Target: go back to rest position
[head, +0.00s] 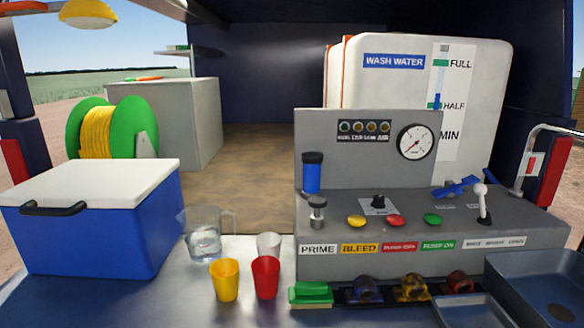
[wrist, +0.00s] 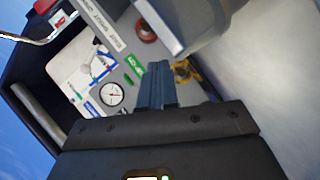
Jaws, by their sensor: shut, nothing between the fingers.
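My gripper (wrist: 157,70) shows only in the wrist view. Its two dark blue-grey fingers lie side by side, shut, with nothing seen between them. In that tilted view, the control panel with its round gauge (wrist: 112,94) and a green label (wrist: 134,65) lies beyond the fingers. No part of my arm or gripper shows in the head view, so its place over the counter cannot be told from there.
The grey control panel (head: 345,150) stands at the right, before the white wash water tank (head: 400,85). A blue cooler (head: 95,240), a water jug (head: 205,245), yellow (head: 225,282) and red (head: 265,280) cups, a green block (head: 310,294) and a grey basin (head: 535,275) occupy the counter.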

